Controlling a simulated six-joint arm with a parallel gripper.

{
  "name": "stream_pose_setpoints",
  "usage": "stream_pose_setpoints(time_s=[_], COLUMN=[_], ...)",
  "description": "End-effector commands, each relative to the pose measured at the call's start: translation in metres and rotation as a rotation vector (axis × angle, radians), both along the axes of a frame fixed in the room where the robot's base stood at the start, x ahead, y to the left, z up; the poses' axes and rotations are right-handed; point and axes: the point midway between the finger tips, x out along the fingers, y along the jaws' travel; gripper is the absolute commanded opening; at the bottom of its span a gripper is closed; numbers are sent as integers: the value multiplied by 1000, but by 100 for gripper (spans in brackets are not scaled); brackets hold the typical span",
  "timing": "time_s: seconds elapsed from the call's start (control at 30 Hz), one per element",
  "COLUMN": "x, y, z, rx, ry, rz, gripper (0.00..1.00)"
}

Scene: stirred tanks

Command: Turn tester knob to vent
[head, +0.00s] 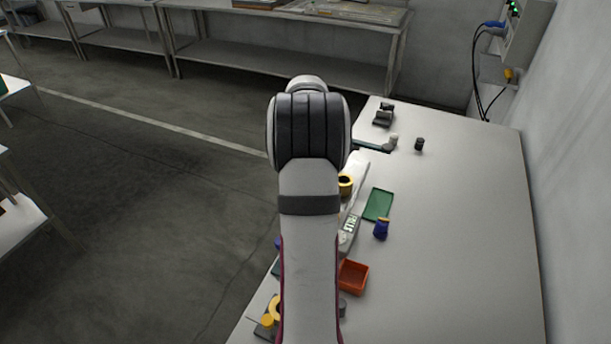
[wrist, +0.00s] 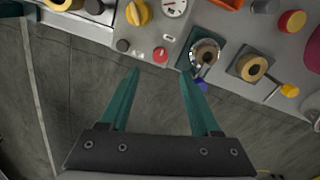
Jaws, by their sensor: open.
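The tester, a grey box (wrist: 150,35), is at the top of the wrist view, cut off by the edge. It carries a yellow knob (wrist: 138,12), a round white gauge (wrist: 174,8), a red button (wrist: 160,55) and a small dark round part (wrist: 123,45). Its labels are too small to read, so I cannot tell the knob's setting. My gripper (wrist: 160,71) is open, with two teal fingers apart and nothing between them. The fingertips appear just below the tester's near edge in the picture, short of the yellow knob. In the head view my arm hides the gripper.
Right of the tester are two square mounts with round fittings (wrist: 205,52) (wrist: 252,68), a red knob (wrist: 292,22) and a yellow one (wrist: 290,90). In the head view, a green tray (head: 378,204) and an orange bin (head: 354,276) stand on the bench. The bench's right side is clear.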

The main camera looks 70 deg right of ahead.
Motion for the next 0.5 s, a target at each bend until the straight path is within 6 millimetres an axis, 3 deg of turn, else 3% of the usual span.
stream_pose_setpoints(time_s=[0.1,0.2,0.33,0.5], x=[0,0,0,0], y=[-1,0,0,0], z=[35,56,70,74], rx=[-5,-2,0,0], ry=[-2,-2,0,0], rz=[-1,-1,0,0], gripper=[64,64,64,64])
